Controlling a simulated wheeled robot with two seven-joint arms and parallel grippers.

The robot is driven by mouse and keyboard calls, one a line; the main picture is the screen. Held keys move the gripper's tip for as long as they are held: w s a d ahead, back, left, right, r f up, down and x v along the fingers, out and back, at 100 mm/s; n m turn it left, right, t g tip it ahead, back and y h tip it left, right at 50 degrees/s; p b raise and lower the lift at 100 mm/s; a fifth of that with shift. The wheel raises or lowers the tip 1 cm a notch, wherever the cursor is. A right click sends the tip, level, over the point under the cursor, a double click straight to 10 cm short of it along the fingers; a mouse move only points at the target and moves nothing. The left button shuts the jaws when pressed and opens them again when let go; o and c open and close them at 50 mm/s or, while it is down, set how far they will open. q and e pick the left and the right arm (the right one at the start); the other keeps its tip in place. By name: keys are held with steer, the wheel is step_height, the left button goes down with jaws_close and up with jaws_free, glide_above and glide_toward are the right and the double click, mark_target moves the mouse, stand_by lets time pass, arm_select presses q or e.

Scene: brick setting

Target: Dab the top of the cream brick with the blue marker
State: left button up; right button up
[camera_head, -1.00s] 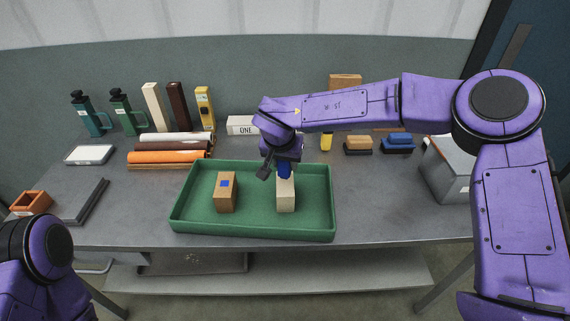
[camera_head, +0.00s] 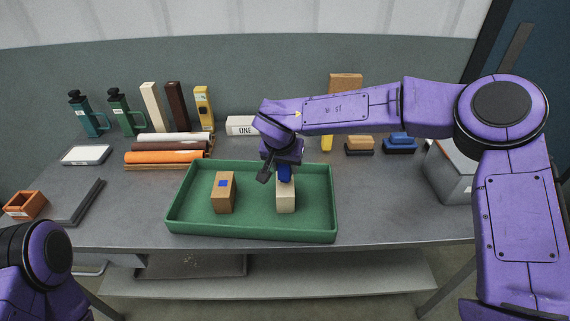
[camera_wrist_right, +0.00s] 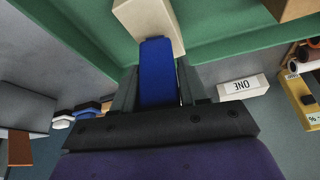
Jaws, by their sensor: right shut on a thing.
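The cream brick (camera_head: 286,199) stands in the right half of the green tray (camera_head: 250,236); it also shows in the right wrist view (camera_wrist_right: 148,20). My right gripper (camera_head: 275,174) is shut on the blue marker (camera_head: 285,174), which points down at the brick's top. In the right wrist view the marker (camera_wrist_right: 157,72) sits between the fingers and its far end overlaps the brick. I cannot tell whether it touches. No blue mark shows on the visible part of the cream brick. My left arm shows at the lower left, but its gripper is out of view.
A tan brick (camera_head: 223,194) with a blue square on top stands left in the tray. Orange and white rolls (camera_head: 165,158) lie behind. Blue (camera_head: 399,142) and tan (camera_head: 359,144) blocks sit behind right. A grey box (camera_head: 452,174) stands at the right.

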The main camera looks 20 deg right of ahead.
steer(key=shift+f, duration=0.45)
stand_by(0.3)
steer(key=shift+s+f+p, duration=0.1)
steer(key=shift+f+p, duration=0.05)
steer(key=shift+p, duration=0.6)
stand_by(2.0)
steer(key=shift+r+p, duration=0.9)
steer(key=shift+p, duration=0.25)
step_height(320, 180, up, 6)
steer(key=p, duration=0.7)
steer(key=shift+f, duration=0.3)
steer(key=shift+f, duration=0.1)
